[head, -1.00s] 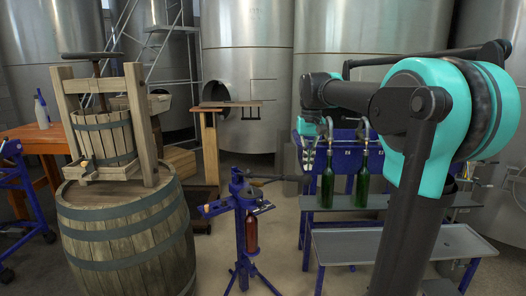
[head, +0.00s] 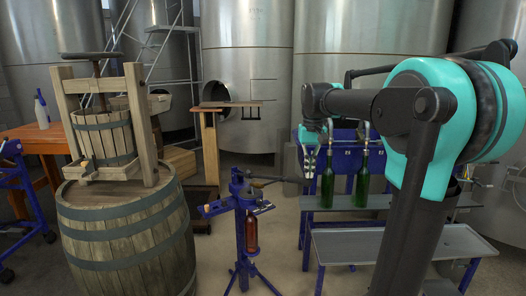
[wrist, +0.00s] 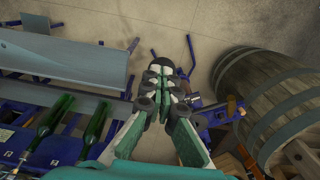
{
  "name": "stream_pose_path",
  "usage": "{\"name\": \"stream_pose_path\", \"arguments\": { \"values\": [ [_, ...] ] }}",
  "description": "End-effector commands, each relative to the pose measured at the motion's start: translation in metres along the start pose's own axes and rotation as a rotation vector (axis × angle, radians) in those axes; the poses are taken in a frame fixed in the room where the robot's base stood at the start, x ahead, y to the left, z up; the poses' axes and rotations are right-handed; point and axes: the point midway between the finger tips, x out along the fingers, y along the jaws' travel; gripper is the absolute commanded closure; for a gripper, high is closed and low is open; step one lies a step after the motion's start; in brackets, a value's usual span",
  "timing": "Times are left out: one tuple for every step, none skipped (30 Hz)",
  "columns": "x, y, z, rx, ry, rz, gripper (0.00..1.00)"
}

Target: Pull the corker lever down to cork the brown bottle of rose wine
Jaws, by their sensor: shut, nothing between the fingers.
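The blue corker (head: 240,205) stands on splayed legs in the middle of the floor, right of the barrel. Its dark lever (head: 276,178) sticks out to the right, roughly level. The bottle of rose wine (head: 251,234) stands upright in the corker and looks reddish-brown. My gripper (head: 306,172) is near the lever's free end in the head view. In the wrist view my gripper (wrist: 164,72) is shut with nothing held, and part of the blue corker (wrist: 222,110) shows to its right. I cannot tell whether the fingers touch the lever; the wrist view hides the bottle.
A wooden barrel (head: 125,235) with a fruit press (head: 105,137) on it stands left of the corker. On the right is a blue filler rack (head: 342,160) with green bottles (head: 327,187) and a grey tray (head: 400,244). Bare floor lies between corker and rack.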

Motion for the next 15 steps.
{"name": "stream_pose_path", "arguments": {
  "values": [
    [0.0010,0.0005,0.0006,0.000,-0.001,0.001,1.00],
    [0.0011,0.0005,0.0006,0.000,-0.001,0.001,1.00],
    [0.0011,0.0005,0.0006,0.000,-0.001,0.001,1.00],
    [0.0011,0.0005,0.0006,0.000,-0.001,0.001,1.00],
    [0.0011,0.0005,0.0007,0.000,-0.001,0.001,1.00],
    [0.0011,0.0005,0.0007,0.000,-0.001,0.001,1.00],
    [0.0011,0.0005,0.0007,0.000,-0.001,0.001,1.00],
    [0.0011,0.0005,0.0007,0.000,-0.001,0.001,1.00],
    [0.0013,0.0005,0.0007,0.000,-0.001,0.001,1.00],
    [0.0016,0.0005,0.0007,0.000,-0.001,0.001,1.00],
    [0.0021,0.0005,0.0007,0.000,-0.001,0.001,1.00],
    [0.0031,0.0005,0.0008,0.000,-0.001,0.001,1.00],
    [0.0041,0.0006,0.0008,0.000,-0.001,0.001,1.00],
    [0.0053,0.0006,0.0009,0.000,-0.001,0.001,1.00],
    [0.0073,0.0008,0.0010,0.000,-0.001,0.001,1.00]
  ]
}}
